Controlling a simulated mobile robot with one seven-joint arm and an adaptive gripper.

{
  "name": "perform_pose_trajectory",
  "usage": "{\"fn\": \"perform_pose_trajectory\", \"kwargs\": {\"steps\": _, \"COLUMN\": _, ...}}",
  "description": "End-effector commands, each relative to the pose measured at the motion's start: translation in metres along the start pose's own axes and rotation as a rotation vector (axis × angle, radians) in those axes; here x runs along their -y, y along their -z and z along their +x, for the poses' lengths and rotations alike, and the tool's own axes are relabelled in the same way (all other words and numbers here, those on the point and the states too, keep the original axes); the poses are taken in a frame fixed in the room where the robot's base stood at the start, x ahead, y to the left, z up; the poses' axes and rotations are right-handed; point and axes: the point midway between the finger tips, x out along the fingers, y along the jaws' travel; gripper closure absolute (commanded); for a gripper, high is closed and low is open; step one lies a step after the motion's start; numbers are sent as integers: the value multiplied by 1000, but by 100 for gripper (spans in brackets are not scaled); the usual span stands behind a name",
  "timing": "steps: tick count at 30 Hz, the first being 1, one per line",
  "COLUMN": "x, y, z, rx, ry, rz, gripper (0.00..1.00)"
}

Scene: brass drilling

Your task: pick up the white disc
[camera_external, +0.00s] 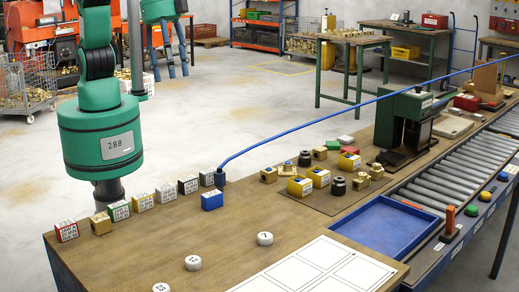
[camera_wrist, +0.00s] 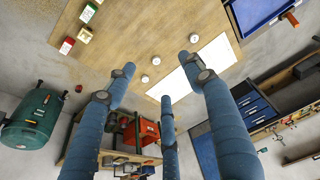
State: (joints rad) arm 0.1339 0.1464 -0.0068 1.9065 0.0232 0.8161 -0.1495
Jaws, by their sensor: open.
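Three small white discs lie apart on the wooden bench top near its front left edge. In the external view one disc (camera_external: 265,239) lies right, another (camera_external: 193,263) lies in the middle, and a third (camera_external: 161,287) is at the bottom edge. All three show in the wrist view, as an upper disc (camera_wrist: 194,38), a middle disc (camera_wrist: 156,61) and a lower disc (camera_wrist: 144,78). They bear small dark marks that I cannot read. My gripper (camera_external: 167,70) hangs high at the upper left, away from the discs. Its blue fingers (camera_wrist: 165,82) are spread and empty.
A row of labelled blocks (camera_external: 143,202) and a blue block (camera_external: 212,200) stand behind the discs. A white sheet (camera_external: 315,268) and a blue tray (camera_external: 385,225) lie to their right. A blue hose (camera_external: 300,119) arches over the bench. The wood around the discs is clear.

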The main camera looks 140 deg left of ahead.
Motion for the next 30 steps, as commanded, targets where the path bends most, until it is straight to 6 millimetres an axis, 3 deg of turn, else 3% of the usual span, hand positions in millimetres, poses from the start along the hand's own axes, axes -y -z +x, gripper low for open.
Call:
{"fn": "perform_pose_trajectory", "kwargs": {"steps": 6, "x": -18, "y": 36, "z": 43, "rx": 32, "ry": 2, "rz": 0, "gripper": 47}}
{"fn": "perform_pose_trajectory", "kwargs": {"steps": 15, "x": -44, "y": 74, "z": 110, "rx": 70, "ry": 5, "rz": 0, "gripper": 47}}
{"fn": "perform_pose_trajectory", "kwargs": {"steps": 30, "x": -88, "y": 111, "z": 238, "rx": 133, "ry": 15, "rz": 3, "gripper": 47}}
